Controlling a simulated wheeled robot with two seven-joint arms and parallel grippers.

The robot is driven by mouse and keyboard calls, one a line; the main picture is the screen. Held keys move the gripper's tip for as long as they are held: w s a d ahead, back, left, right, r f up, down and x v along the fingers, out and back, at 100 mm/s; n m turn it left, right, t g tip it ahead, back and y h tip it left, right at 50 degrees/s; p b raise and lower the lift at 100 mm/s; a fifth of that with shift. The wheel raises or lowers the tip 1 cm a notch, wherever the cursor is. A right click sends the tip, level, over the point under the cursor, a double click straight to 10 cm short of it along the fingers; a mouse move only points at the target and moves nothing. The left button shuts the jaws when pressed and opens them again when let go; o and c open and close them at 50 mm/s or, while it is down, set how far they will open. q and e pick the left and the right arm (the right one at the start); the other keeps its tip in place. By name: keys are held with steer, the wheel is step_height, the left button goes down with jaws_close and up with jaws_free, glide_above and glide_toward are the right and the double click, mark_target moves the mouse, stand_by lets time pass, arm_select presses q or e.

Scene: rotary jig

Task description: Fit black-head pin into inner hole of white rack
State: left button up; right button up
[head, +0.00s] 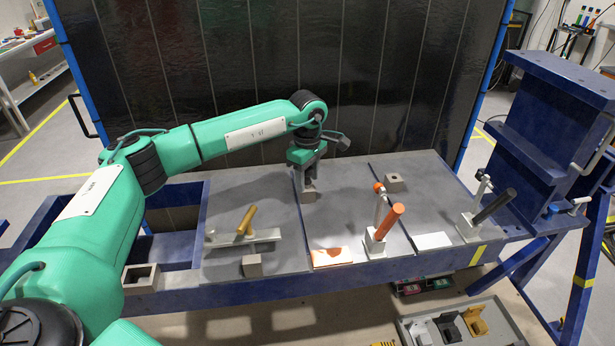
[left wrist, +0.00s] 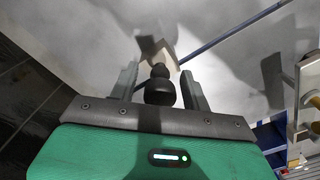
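My left gripper (head: 308,172) points down over a small grey block (head: 308,194) on the worktable. In the left wrist view, the black-head pin (left wrist: 160,86) shows between the two fingers of my left gripper (left wrist: 160,84). The fingers stand apart, with a visible gap on each side of the black head. The pin's lower part is hidden, and in the head view the gripper hides the pin. A pale, low rack (head: 268,237) with a yellow handle (head: 246,219) lies at the left of the worktable; its holes cannot be made out. My right gripper is out of view.
An orange-handled stand (head: 375,243) and a black-handled stand (head: 467,228) are on the right. Small grey blocks stand at the front (head: 252,266) and back right (head: 393,183). A blue frame (head: 555,125) rises at the right. A dark panel (head: 390,80) closes the back.

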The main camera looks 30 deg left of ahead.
arm_select(q)
steer(key=c, duration=0.8)
steer(key=shift+r, duration=0.1)
